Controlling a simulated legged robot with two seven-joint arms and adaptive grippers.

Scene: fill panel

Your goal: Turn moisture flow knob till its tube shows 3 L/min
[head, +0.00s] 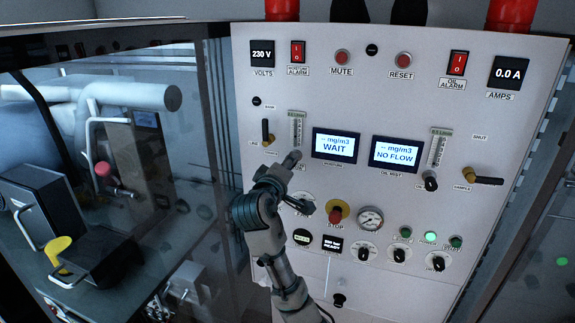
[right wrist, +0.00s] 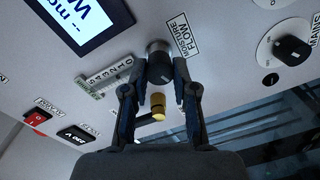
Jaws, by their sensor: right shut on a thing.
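The moisture flow knob (right wrist: 158,62) is a dark round knob on the pale panel, beside a "MOISTURE FLOW" label (right wrist: 183,37) in the right wrist view. My right gripper (right wrist: 158,78) is shut on it, with one finger on each side. In the head view my right gripper (head: 291,160) is at the panel just below the moisture flow tube (head: 296,128) and largely hides the knob. The tube's numbered scale (right wrist: 104,75) also shows in the right wrist view; I cannot make out the flow level. My left gripper is not in view.
The moisture display (head: 335,145) reads WAIT and the oil mist display (head: 394,154) reads NO FLOW. A lever valve (head: 266,132) is left of the tube.

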